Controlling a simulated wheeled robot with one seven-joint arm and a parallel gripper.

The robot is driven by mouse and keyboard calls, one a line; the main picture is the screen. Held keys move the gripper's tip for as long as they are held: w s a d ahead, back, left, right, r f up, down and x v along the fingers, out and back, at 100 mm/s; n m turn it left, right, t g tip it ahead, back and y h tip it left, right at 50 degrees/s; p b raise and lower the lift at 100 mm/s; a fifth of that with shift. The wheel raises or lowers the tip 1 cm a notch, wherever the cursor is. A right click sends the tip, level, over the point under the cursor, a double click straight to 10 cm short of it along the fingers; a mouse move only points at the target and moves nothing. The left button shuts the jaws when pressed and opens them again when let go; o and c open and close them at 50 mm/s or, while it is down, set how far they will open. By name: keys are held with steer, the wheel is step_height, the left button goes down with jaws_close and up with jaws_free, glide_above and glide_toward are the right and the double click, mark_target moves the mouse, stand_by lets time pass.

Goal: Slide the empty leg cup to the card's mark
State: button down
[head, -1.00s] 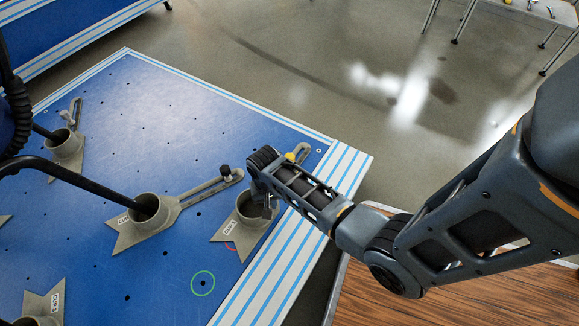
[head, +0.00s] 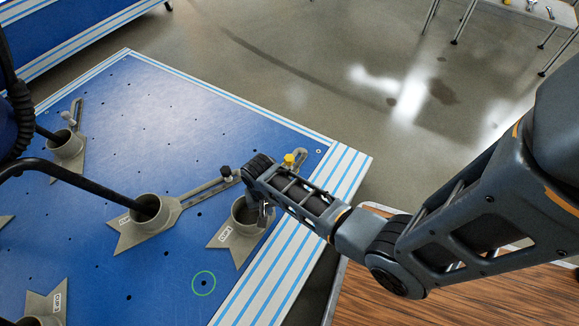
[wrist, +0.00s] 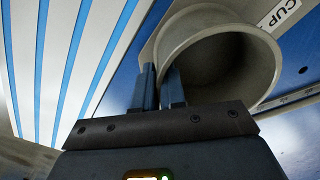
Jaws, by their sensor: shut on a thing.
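The empty leg cup (head: 237,232) is a grey cup on a notched foot with a "CUP" label, standing upright near the right edge of the blue board (head: 195,90). No leg stands in it; its bore shows in the wrist view (wrist: 228,62). My gripper (head: 265,215) is at the cup's right side. In the wrist view, its fingers (wrist: 159,82) are closed on the cup's wall. A green ring (head: 203,283) around a dark hole lies on the board, below and left of the foot, apart from it. No card is visible.
A yellow knob (head: 290,160) sits on the slotted arm behind my wrist. Another cup (head: 148,215), holding a black chair leg, stands to the left, with its slotted arm reaching towards the empty cup. More cups stand at the left. Board around the green ring is clear.

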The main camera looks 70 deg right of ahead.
mark_target(255, 225)
steer(key=shift+w+a+p, duration=0.2)
steer(key=shift+a+p, duration=0.05)
steer(key=shift+a, duration=0.7)
steer(key=shift+w+a+p, duration=0.15)
steer(key=shift+a+p, duration=0.1)
steer(key=shift+a, duration=0.7)
steer(key=shift+w+a+p, duration=0.2)
steer(key=shift+a+p, duration=0.05)
steer(key=shift+a, duration=0.7)
steer(key=c, duration=1.3)
jaws_free()
steer(key=shift+c, duration=0.2)
steer(key=shift+r, duration=0.1)
step_height(255, 225, up, 6)
steer(key=p, duration=0.6)
